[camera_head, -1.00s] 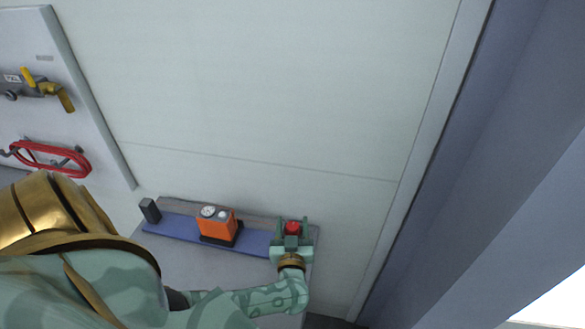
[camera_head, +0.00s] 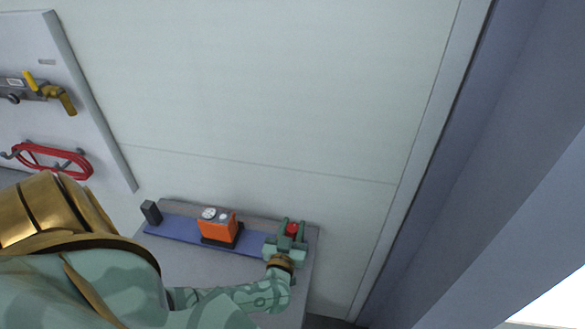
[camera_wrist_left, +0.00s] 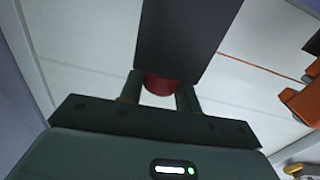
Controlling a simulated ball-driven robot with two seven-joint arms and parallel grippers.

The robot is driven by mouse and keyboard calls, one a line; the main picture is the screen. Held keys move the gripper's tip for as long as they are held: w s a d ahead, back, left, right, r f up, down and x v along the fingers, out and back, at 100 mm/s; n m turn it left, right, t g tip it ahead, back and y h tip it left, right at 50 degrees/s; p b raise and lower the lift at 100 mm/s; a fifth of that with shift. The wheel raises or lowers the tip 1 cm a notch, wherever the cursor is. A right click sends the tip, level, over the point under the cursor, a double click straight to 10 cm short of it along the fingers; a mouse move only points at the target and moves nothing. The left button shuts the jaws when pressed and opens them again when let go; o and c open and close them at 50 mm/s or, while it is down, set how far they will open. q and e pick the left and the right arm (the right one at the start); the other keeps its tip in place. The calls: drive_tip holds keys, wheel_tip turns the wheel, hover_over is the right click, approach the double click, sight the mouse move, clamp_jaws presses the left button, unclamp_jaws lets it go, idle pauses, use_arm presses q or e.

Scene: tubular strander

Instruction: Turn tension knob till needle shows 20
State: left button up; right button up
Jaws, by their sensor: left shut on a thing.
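My left gripper (camera_head: 291,231) is at the right end of the bench, with its two fingers around a red round knob (camera_head: 292,229). In the left wrist view the red knob (camera_wrist_left: 160,83) sits between the fingers, and the gripper is shut on it. A dark grey block (camera_wrist_left: 185,35) extends beyond the knob there. An orange box (camera_head: 218,227) stands on the bench left of the gripper. A round white dial (camera_head: 208,214) is on its top; its needle is too small to read. My right gripper is out of view.
A blue mat (camera_head: 174,225) lies on the grey bench (camera_head: 200,262). A small dark block (camera_head: 151,212) stands at its left end. A wall panel at left carries a yellow-handled valve (camera_head: 50,88) and a red coil (camera_head: 50,158). My arm covers the lower left.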

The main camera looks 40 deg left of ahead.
use_arm(q)
drive_tip(key=m+h, duration=0.1)
drive_tip(key=h, duration=0.1)
drive_tip(key=m+t+h, duration=0.1)
drive_tip(key=m+h, duration=0.1)
drive_tip(key=shift+f+t, duration=0.1)
drive_tip(key=shift+t, duration=0.2)
drive_tip(key=m+h+b, duration=0.1)
drive_tip(key=m+h, duration=0.1)
drive_tip(key=h, duration=0.2)
drive_tip(key=shift+f+m+h+b, duration=0.1)
drive_tip(key=shift+m+h+b, duration=0.2)
drive_tip(key=shift+m+b, duration=0.1)
drive_tip(key=m+h+b, duration=0.2)
drive_tip(key=h, duration=0.1)
drive_tip(key=m+g+h+b, duration=0.1)
drive_tip(key=m+h+b, duration=0.1)
drive_tip(key=h+b, duration=0.1)
drive_tip(key=shift+f+m+h, duration=0.1)
drive_tip(key=shift+m+h, duration=0.3)
drive_tip(key=shift+h, duration=0.2)
drive_tip(key=shift+r+m+g+h+b, duration=0.2)
drive_tip(key=shift+m+g+h+b, duration=0.7)
drive_tip(key=shift+h+b, duration=0.5)
drive_tip(key=shift+r, duration=0.1)
drive_tip(key=o, duration=0.9)
drive_tip(key=shift+o, duration=0.2)
